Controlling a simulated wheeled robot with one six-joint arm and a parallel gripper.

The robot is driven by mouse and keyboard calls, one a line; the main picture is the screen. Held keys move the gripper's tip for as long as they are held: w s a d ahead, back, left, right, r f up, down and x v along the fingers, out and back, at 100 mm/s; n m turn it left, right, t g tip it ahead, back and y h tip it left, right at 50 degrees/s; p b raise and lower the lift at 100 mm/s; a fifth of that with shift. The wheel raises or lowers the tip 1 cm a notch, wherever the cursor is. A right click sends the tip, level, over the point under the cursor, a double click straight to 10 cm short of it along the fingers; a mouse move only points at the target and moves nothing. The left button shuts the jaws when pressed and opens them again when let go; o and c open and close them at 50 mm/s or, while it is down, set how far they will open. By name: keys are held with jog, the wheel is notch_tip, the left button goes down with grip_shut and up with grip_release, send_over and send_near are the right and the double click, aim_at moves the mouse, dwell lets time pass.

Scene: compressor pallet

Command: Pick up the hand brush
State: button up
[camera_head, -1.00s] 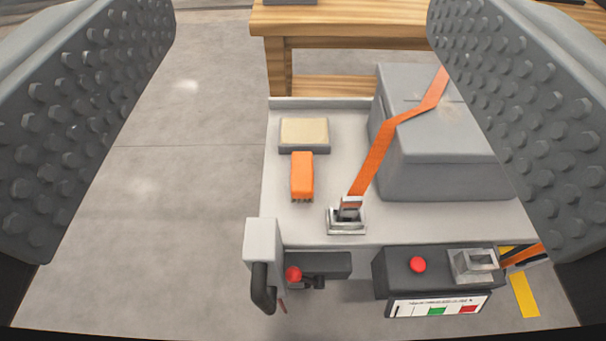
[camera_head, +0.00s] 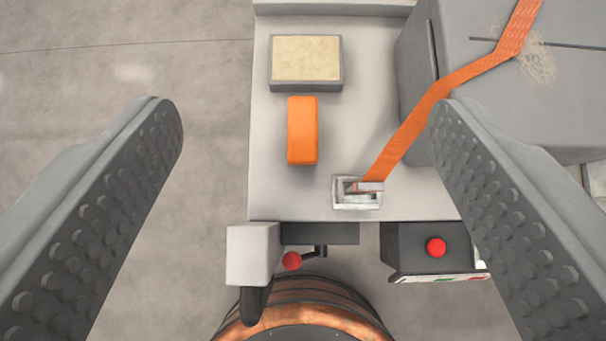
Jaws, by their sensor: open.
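The hand brush (camera_head: 302,130) is an orange block lying on the light grey pallet top (camera_head: 275,195), seen from above with its long side pointing away from me. Its bristles are hidden beneath it in this view. My gripper (camera_head: 306,112) is open and empty, with one studded grey finger on each side of the picture. The brush shows in the gap between the fingers, apart from both. How far the fingers are above it I cannot tell.
A grey block with a tan top (camera_head: 306,58) sits just beyond the brush. An orange strap (camera_head: 415,120) runs from a metal buckle (camera_head: 357,192) over a big grey housing (camera_head: 540,90) at right. A red-knobbed lever (camera_head: 292,261), a red button (camera_head: 436,247) and a copper-rimmed barrel (camera_head: 310,305) are in front.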

aim_at(303, 127)
jog(key=w+f+g, duration=0.5)
jog(key=w+f, duration=0.1)
jog(key=f, duration=0.3)
jog(key=w+f+g, duration=0.5)
jog(key=w+f, duration=0.1)
jog(key=f, duration=0.4)
notch_tip(303, 127, down, 17)
jog(key=shift+w+f, duration=0.1)
jog(key=c, duration=1.2)
notch_tip(303, 127, up, 10)
jog(key=shift+r, duration=0.1)
